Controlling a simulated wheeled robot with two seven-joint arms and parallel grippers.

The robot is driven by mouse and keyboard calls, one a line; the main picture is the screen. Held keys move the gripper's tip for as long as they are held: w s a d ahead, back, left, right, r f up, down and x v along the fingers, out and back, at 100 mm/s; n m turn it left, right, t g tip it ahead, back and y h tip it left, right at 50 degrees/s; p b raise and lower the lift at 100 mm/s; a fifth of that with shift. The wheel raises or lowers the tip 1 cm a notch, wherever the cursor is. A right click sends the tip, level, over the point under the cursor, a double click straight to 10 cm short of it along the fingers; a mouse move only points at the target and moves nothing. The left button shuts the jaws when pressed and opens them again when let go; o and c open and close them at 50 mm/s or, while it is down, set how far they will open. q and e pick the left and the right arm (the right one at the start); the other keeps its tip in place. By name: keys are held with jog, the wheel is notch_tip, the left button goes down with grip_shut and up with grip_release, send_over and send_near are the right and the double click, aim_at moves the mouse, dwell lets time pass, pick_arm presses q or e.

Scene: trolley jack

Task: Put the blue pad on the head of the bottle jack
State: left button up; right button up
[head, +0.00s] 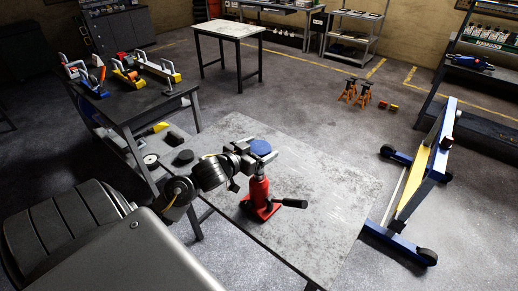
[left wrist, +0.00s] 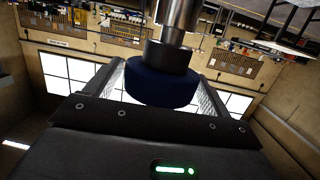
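The round blue pad (head: 261,148) is over the top of the red bottle jack (head: 259,195), which stands upright on the grey table with its black handle to the right. My left gripper (head: 250,157) is at the pad, with a finger on each side of it. In the left wrist view the gripper (left wrist: 161,84) looks shut on the blue pad (left wrist: 162,88). The jack's dark head (left wrist: 167,56) and silver ram (left wrist: 179,14) line up closely with the pad. Contact between pad and head looks likely, but I cannot be sure. My right gripper is out of view.
The grey table (head: 310,190) is otherwise clear around the jack. A dark bench (head: 150,100) with tools stands at the left, with a black disc (head: 183,157) on a lower surface. A blue and yellow frame (head: 425,180) stands on the right.

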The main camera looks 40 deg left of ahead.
pick_arm(q)
jog(key=shift+o, duration=0.4)
jog(key=shift+r, duration=0.1)
jog(key=shift+s+r, duration=0.1)
jog(key=shift+s, duration=0.05)
jog(key=s+r, duration=0.2)
jog(key=s, duration=0.9)
jog(key=shift+s+a+r, duration=0.2)
jog(key=shift+s, duration=0.1)
